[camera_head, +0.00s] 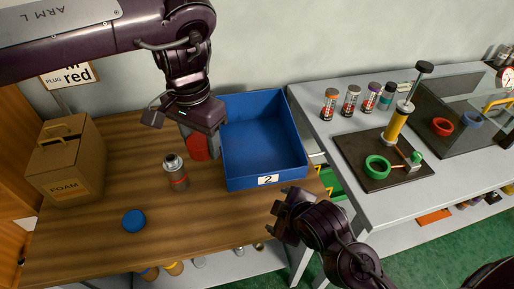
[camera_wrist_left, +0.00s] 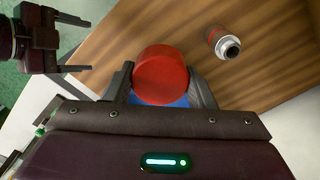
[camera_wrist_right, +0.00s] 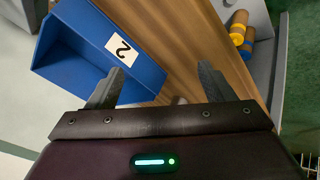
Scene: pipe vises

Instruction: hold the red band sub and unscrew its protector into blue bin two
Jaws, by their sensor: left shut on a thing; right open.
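The red band sub (camera_head: 176,174) stands upright on the wooden table, dark with a red band and a bare silvery top; it also shows in the left wrist view (camera_wrist_left: 226,45). My left gripper (camera_wrist_left: 160,80) is shut on a red round piece (camera_wrist_left: 161,73), which looks like a cap, behind and right of the sub in the head view. A blue patch shows behind it; I cannot tell what that is. Blue bin two (camera_head: 262,184), labelled 2, stands right of it and looks empty. My right gripper (camera_wrist_right: 160,88) is open and empty, in front of the bin.
A blue disc (camera_head: 134,219) lies on the table's front left. A foam box (camera_head: 66,166) stands at the far left. A grey bench (camera_head: 330,135) at right carries small bottles, a dark plate with a yellow tool (camera_head: 396,125), and a clear-sided bin.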

